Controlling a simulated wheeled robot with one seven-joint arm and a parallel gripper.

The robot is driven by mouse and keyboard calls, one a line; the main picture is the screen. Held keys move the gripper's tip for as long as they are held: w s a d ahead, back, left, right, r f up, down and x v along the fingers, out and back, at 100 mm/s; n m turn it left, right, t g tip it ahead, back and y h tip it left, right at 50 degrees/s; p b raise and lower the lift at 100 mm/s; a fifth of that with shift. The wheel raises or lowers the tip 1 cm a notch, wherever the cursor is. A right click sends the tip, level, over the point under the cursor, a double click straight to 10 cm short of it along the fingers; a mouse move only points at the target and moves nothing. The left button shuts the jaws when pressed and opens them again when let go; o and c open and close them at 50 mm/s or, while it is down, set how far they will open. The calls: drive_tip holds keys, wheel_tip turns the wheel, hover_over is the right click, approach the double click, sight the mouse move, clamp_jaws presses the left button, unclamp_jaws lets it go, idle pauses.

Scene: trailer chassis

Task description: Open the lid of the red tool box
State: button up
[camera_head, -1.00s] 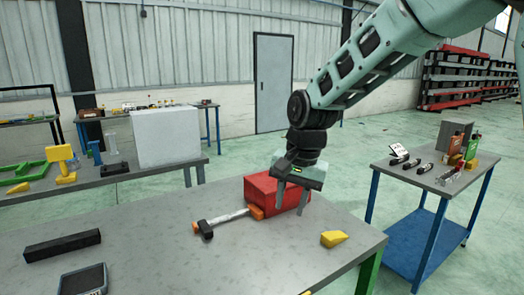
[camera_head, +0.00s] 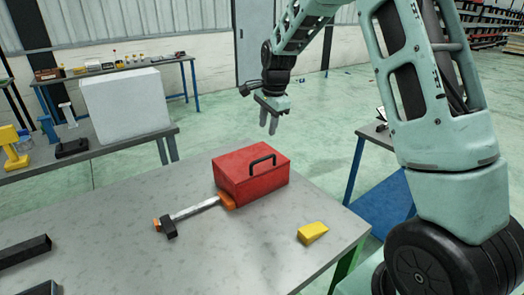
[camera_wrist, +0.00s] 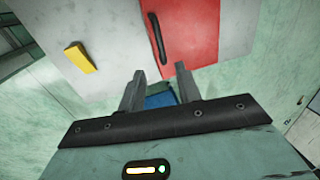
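The red tool box (camera_head: 252,176) stands on the grey table with its lid closed and a black handle (camera_head: 262,164) on it. It also shows in the wrist view (camera_wrist: 195,32), with the dark handle (camera_wrist: 156,38) near the fingers. My gripper (camera_head: 271,124) is in the air behind and above the box in the head view, apart from it. In the wrist view my gripper (camera_wrist: 158,82) has its two fingers spread with nothing between them.
A hammer (camera_head: 195,210) lies beside the box, its orange grip end at the box's lower left edge. A yellow wedge (camera_head: 312,232) lies near the right edge of the grey table (camera_head: 200,262). A blue-legged table (camera_head: 375,190) stands to the right, partly behind my arm.

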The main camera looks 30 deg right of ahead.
sight(263, 159)
drive_tip(key=f+p, duration=0.1)
drive_tip(key=f, duration=0.3)
drive_tip(key=w+f+p, duration=0.1)
drive_tip(key=f, duration=0.3)
drive_tip(key=w+f+p, duration=0.1)
drive_tip(key=f, duration=0.3)
drive_tip(key=shift+w+f, duration=0.15)
drive_tip(key=shift+w, duration=0.05)
drive_tip(key=shift+a, duration=0.1)
clamp_jaws()
